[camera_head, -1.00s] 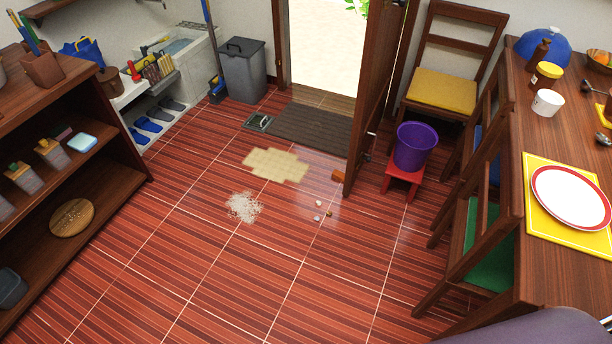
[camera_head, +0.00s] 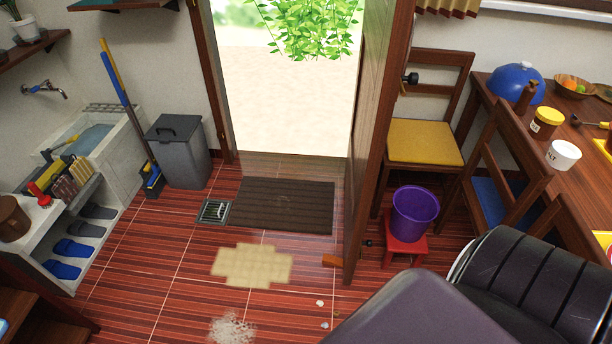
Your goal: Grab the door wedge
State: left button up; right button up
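A small orange-brown block, which looks like the door wedge (camera_head: 329,260), lies on the red striped floor. It is at the foot of the open wooden door (camera_head: 369,150), close to its lower left edge; I cannot tell whether it touches the door. Dark links of my own arm fill the lower right of the view, in front of the floor and table. Neither of my grippers shows.
A dark doormat (camera_head: 283,205) and floor drain (camera_head: 214,211) lie before the doorway. A pale patch (camera_head: 252,265), white debris (camera_head: 232,329) and small pebbles are on the floor. A purple bucket (camera_head: 414,214) on a red stool (camera_head: 404,251) stands right of the door.

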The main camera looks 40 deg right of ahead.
aim_at(330, 259)
jog(key=i, duration=1.3)
jog(key=i+j+z, duration=0.15)
jog(key=i, duration=1.1)
jog(key=i+z, duration=0.1)
jog(key=z, duration=0.35)
jog(key=i+z, duration=0.1)
jog(key=z, duration=0.35)
jog(key=j+z, duration=0.15)
jog(key=z, duration=0.3)
jog(key=i+j+z, duration=0.1)
jog(key=z, duration=0.35)
